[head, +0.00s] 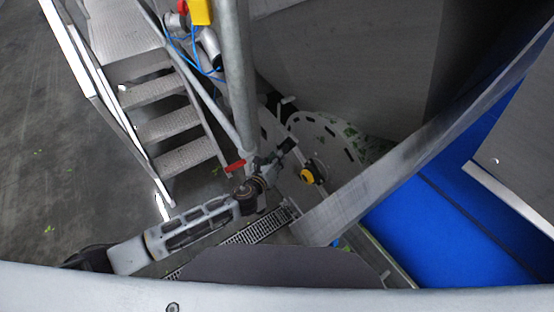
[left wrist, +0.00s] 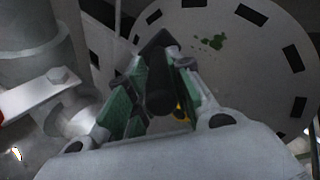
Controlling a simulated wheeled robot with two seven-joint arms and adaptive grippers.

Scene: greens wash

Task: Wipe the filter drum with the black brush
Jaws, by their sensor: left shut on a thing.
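The filter drum (head: 318,126) is a pale disc with dark slots around its rim, in the middle of the head view. It fills the upper right of the left wrist view (left wrist: 240,65), with green leaf bits on its face. My left gripper (head: 286,148) is in front of the drum's left side. In the left wrist view its green-padded fingers (left wrist: 158,90) are shut on the black brush (left wrist: 160,72), which points toward the drum. I cannot tell whether the brush touches the drum. My right gripper is not in view.
A metal post (head: 238,80) stands close left of the drum, with metal steps (head: 165,125) further left. A yellow knob (head: 306,176) sits below the drum. A slanted grey beam (head: 400,155) and a blue surface (head: 440,220) lie right. A floor grate (head: 255,230) runs below.

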